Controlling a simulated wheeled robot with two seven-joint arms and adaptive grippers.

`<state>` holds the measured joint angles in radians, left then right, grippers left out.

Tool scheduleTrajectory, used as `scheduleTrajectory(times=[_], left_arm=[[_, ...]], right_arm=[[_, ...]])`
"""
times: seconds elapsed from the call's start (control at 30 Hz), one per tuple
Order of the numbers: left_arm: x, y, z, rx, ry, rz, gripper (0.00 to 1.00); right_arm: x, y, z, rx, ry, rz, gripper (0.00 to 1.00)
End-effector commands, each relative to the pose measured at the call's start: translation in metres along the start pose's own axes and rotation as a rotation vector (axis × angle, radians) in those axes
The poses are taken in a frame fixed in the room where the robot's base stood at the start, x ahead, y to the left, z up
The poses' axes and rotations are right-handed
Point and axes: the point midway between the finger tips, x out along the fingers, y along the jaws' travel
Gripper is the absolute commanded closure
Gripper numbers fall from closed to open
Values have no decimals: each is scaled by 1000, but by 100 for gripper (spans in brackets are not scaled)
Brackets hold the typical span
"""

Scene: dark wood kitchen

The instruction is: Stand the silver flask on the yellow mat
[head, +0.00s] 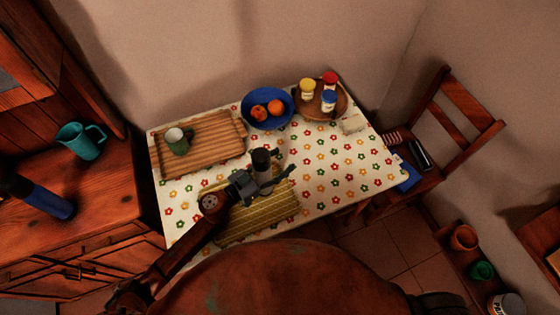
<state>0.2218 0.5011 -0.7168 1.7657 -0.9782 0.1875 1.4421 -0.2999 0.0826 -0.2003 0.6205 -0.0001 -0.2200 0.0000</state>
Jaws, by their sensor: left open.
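The silver flask (262,171) with a dark cap stands upright on the table, at the far part of the yellow mat (250,222). Its base is hidden behind my gripper, so I cannot tell exactly how it rests on the mat. My left gripper (275,180) is open, with its fingers at the flask's body. I cannot tell whether they touch it. The mat is checked yellow and lies at the table's near side, partly covered by my left arm. My right gripper does not show.
The flowered table (335,185) also holds a wooden tray (208,139) with a green mug (178,146), a blue fruit bowl (247,104), and a round wooden tray (343,101) with several jars. A chair (462,98) stands at the right.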

Motion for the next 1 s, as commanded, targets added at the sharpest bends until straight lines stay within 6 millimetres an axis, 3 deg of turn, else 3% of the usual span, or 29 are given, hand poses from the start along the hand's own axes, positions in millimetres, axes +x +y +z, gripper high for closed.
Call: scheduleTrajectory(times=[0.17,0.6,0.8,1.0], left_arm=[[-16,0,-1,-1,-1,0,49],[-102,0,-1,0,-1,-1,49],[-118,0,-2,1,1,0,49],[-120,0,-2,2,1,0,49]], right_arm=[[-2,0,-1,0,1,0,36],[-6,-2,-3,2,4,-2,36],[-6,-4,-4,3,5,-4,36],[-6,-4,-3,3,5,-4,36]])
